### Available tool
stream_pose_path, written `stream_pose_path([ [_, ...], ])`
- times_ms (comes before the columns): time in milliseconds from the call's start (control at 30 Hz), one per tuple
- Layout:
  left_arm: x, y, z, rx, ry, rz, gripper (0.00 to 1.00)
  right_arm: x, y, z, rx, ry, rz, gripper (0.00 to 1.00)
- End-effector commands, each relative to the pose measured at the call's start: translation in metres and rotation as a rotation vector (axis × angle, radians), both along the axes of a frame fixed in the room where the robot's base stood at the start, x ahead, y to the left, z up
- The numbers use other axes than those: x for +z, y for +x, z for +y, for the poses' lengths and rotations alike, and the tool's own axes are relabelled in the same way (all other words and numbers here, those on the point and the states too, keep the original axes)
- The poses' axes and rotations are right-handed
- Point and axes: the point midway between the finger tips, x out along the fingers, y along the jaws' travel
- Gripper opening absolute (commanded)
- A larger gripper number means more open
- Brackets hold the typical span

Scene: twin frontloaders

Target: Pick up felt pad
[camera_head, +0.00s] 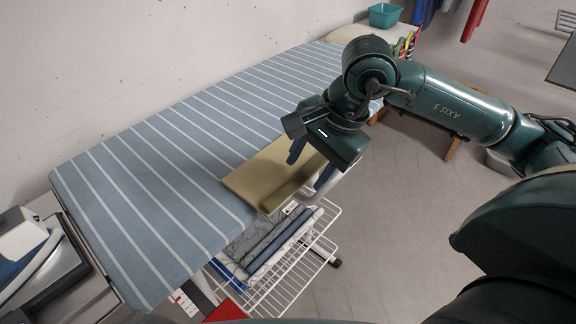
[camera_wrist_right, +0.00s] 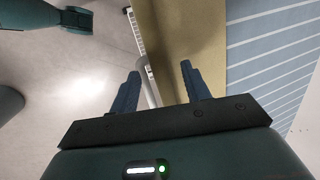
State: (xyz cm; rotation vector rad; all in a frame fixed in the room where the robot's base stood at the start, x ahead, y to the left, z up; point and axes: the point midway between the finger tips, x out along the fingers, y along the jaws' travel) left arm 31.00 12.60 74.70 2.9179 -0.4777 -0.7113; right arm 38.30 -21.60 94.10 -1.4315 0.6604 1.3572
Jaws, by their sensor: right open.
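There, the pad (camera_wrist_right: 185,40) lies behind the right finger and the left finger is against the floor beyond the pad's edge. I cannot tell whether either finger touches the pad. My left gripper is not in view.
The blue striped ironing board (camera_head: 150,190) runs along the wall and is mostly bare. A white wire rack (camera_head: 290,272) with folded cloths (camera_head: 265,245) is below its near edge. A teal bin (camera_head: 385,15) stands at the far end. An iron-like appliance (camera_head: 25,245) is at the left.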

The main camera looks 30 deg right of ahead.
Motion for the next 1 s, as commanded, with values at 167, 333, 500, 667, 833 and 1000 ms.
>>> stream_pose_path([
  [167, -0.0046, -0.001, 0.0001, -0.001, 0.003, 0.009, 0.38, -0.0075, 0.0018, 0.0018, 0.001, -0.001, -0.001, 0.47],
  [333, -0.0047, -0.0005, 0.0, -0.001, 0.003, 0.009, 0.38, -0.0072, 0.0016, 0.0019, 0.001, 0.0, 0.0, 0.45],
  [500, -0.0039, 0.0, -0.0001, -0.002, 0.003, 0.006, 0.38, -0.007, 0.0016, 0.0018, 0.001, 0.0, 0.0, 0.31],
  [667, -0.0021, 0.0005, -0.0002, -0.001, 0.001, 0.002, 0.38, -0.0069, 0.0016, 0.0018, 0.001, 0.0, 0.0, 0.18],
  [833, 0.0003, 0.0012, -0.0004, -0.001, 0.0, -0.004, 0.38, -0.0068, 0.0016, 0.0018, 0.001, 0.0, 0.0, 0.04],
  [1000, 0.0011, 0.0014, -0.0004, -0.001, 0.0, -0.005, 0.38, -0.0067, 0.0016, 0.0018, 0.001, 0.0, -0.001, 0.0],
])
